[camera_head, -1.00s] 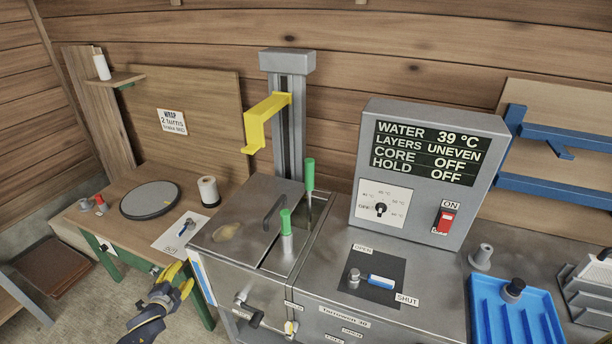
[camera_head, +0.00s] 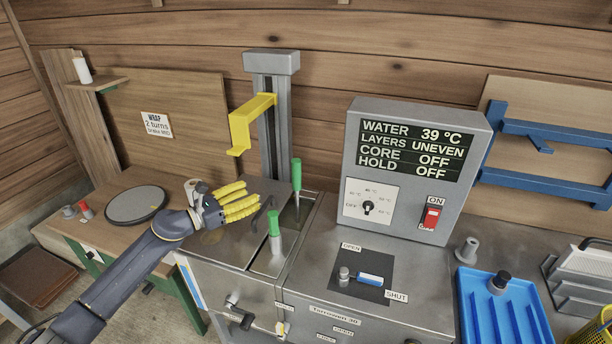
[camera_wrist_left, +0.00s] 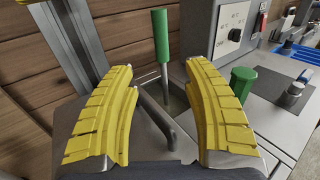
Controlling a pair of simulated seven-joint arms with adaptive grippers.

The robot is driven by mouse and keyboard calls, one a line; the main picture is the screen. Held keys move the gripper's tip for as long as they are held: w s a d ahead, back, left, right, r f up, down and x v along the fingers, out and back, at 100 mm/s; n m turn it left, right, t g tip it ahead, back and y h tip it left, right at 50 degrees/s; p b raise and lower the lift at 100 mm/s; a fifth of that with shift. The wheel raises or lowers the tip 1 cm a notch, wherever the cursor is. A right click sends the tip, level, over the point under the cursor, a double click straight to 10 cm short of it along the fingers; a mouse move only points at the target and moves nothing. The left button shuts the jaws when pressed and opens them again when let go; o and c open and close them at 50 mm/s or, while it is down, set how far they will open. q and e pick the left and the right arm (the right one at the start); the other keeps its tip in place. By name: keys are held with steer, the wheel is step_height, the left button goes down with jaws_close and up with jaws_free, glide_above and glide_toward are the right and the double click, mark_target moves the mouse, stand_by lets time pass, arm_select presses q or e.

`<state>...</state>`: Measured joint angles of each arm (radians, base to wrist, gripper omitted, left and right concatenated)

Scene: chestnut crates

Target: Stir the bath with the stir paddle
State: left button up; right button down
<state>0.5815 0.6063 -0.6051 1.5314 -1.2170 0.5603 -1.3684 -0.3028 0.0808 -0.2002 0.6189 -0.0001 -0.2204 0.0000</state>
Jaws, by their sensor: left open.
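The metal bath (camera_head: 235,280) stands in the middle, with a lid on its left and a narrow opening along its right. A tall green handle (camera_head: 297,174) on a thin metal shaft stands in that opening and looks like the stir paddle; its lower end is hidden. A shorter green handle (camera_head: 274,223) stands nearer, on a grey cylinder. My left gripper (camera_head: 256,198) is open and empty above the lid, left of both handles. In the left wrist view, the tall handle (camera_wrist_left: 160,36) shows beyond the gap between the fingers, and the short handle (camera_wrist_left: 243,78) is right of them.
A yellow bracket (camera_head: 248,121) on a grey column (camera_head: 279,140) rises behind the lid. The control box (camera_head: 412,170) stands to the right, reading 39 °C and layers uneven. A dark bent lid handle (camera_wrist_left: 158,118) lies close to the fingers. A blue tray (camera_head: 507,310) is at right.

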mark_target(296, 175)
arm_select(q)
steer(key=x, duration=1.7)
steer(key=shift+d, duration=0.2)
steer(key=shift+o, duration=0.2)
jaws_close()
